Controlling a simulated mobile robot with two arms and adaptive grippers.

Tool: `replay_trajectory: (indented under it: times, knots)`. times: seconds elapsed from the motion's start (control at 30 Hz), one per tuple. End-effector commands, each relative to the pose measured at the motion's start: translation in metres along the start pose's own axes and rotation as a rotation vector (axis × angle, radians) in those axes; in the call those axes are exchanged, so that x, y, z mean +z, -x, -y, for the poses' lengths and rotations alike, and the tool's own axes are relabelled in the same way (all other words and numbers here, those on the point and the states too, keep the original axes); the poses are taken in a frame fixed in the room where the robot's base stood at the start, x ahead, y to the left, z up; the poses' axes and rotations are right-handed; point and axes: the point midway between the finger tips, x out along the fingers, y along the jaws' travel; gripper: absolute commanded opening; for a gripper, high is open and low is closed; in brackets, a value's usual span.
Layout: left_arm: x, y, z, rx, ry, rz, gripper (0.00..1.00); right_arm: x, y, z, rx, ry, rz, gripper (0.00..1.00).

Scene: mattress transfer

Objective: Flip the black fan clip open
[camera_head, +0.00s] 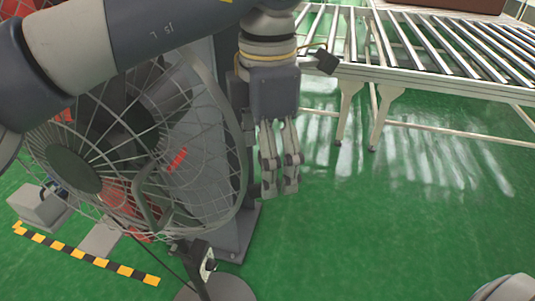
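A floor fan with a round wire cage (88,180) stands at the left, with a grey hub at the cage's middle and red parts showing through the wires. A black fan clip cannot be clearly made out on the cage rim. My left gripper (279,188) points down just right of the cage's right rim. Its two fingers lie close together with nothing visible between them. Whether it touches the fan cannot be told. My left arm covers the top of the cage. My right gripper is not in view.
A small dark control box (203,260) sits on the fan's stand above a round base (228,289). A roller conveyor (440,80) stands at the top right. Yellow-and-black floor tape (90,258) runs at the lower left. The green floor (380,230) right of the gripper is clear.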

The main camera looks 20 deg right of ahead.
Motion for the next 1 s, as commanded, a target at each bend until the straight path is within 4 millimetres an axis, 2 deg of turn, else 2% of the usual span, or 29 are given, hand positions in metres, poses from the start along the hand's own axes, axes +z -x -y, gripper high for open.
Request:
replay_trajectory:
  times: [0.27, 0.37, 0.47, 0.8, 1.0]
  knots:
    - [0.000, 0.001, 0.000, 0.000, 0.000, 0.001, 0.87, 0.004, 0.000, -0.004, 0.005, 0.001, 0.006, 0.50]
    - [0.001, 0.008, 0.000, 0.002, 0.000, 0.002, 0.87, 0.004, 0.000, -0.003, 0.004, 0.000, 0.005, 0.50]
    - [0.001, 0.023, -0.001, 0.002, 0.002, 0.002, 0.87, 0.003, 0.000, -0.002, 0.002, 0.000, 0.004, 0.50]
    - [0.001, 0.092, 0.000, 0.002, 0.000, 0.002, 0.87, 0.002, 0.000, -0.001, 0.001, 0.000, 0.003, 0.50]
    - [0.001, 0.113, 0.000, 0.001, 0.000, 0.000, 0.87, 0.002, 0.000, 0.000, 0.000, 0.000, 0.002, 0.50]
